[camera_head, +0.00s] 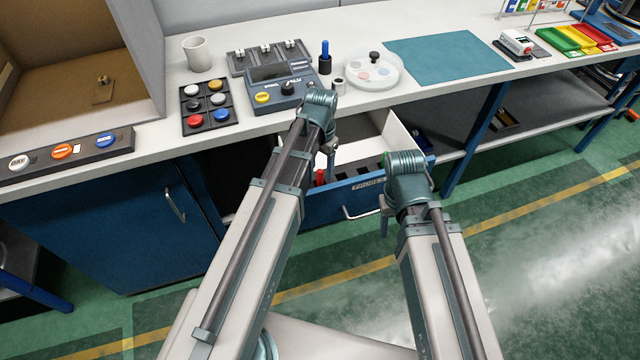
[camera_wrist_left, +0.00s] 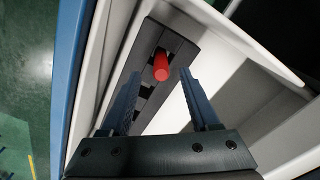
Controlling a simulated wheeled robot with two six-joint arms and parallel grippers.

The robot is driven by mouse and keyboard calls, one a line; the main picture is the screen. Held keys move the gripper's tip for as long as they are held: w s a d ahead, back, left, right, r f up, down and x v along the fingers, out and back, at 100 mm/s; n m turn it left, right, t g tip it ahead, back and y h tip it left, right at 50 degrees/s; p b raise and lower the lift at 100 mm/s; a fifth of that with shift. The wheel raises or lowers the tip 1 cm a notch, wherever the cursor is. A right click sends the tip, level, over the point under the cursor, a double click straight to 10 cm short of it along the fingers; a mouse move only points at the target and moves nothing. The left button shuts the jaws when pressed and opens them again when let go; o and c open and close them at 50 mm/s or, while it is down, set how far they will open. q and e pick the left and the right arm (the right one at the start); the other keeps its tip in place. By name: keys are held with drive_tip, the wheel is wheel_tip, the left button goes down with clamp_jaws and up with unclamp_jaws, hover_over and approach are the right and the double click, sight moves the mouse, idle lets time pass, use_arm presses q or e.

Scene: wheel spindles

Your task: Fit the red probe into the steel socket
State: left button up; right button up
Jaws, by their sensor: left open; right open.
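The red probe (camera_head: 320,177) stands in a dark slotted rack (camera_wrist_left: 172,42) inside the open drawer. In the left wrist view the probe (camera_wrist_left: 161,66) shows between the finger lines of my left gripper (camera_wrist_left: 160,80). That gripper is open and empty, pointing down into the drawer; in the head view it (camera_head: 330,146) is partly hidden by its own wrist. I cannot tell whether the fingers touch the probe. A small steel socket (camera_head: 339,87) appears to stand on the bench near the blue peg. My right gripper (camera_head: 384,222) is open in front of the drawer.
The drawer front (camera_head: 345,192) sticks out from the bench. On the bench are a control box (camera_head: 283,90), a blue peg in a black holder (camera_head: 325,58), a white round tray (camera_head: 372,80), a button board (camera_head: 208,106) and a cup (camera_head: 196,54). The teal mat (camera_head: 450,57) is bare.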

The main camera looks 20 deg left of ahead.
sight(320, 182)
use_arm(q)
wheel_tip(320, 182, down, 5)
drive_tip(key=b, duration=0.4)
drive_tip(key=shift+a+r, duration=0.1)
drive_tip(key=shift+r, duration=0.15)
clamp_jaws()
